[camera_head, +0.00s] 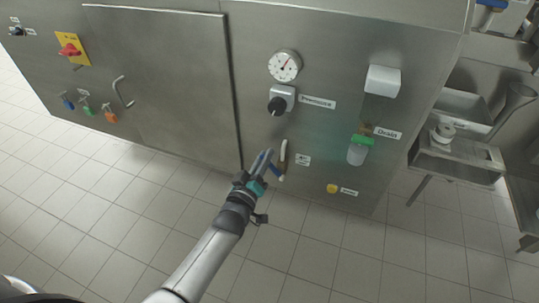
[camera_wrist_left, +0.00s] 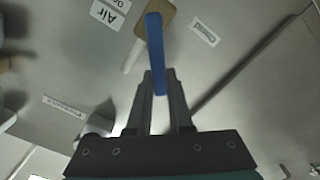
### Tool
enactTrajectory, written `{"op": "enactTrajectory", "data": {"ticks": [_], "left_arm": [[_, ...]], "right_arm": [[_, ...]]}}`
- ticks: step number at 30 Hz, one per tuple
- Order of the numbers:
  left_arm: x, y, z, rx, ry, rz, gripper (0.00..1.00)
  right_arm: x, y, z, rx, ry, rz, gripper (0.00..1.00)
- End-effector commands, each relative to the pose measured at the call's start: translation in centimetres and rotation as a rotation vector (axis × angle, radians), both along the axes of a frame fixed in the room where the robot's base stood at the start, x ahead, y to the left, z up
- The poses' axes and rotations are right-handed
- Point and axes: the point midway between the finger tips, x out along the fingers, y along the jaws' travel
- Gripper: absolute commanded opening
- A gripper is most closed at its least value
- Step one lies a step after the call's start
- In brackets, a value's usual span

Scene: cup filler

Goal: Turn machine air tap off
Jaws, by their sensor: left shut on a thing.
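The air tap is on the lower front of the steel machine, with a blue lever handle (camera_wrist_left: 154,45) and a brass-coloured body (camera_wrist_left: 172,14). In the head view the blue handle (camera_head: 277,173) shows just beyond my left gripper (camera_head: 265,160), which partly covers it. In the left wrist view my left gripper (camera_wrist_left: 160,78) is shut on the free end of the blue handle, one finger on each side. A label reading "Air" (camera_wrist_left: 108,13) is beside the tap. My right gripper is in neither view.
A pressure gauge (camera_head: 284,66) and a black knob (camera_head: 278,104) are above the tap. A metal side tray (camera_head: 455,172) stands at the right. The tiled floor in front is clear.

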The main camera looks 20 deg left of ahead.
Motion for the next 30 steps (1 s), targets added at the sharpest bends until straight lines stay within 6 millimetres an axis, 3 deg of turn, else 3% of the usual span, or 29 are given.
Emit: {"op": "enactTrajectory", "data": {"ticks": [11, 30], "left_arm": [[0.0, 1.5, -2.0, -0.356, 0.013, 0.000, 0.00], [0.0, 2.2, -4.8, -0.822, 0.031, 0.001, 0.00]], "right_arm": [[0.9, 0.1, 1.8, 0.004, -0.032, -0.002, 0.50], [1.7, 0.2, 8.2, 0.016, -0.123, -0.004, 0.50]]}}
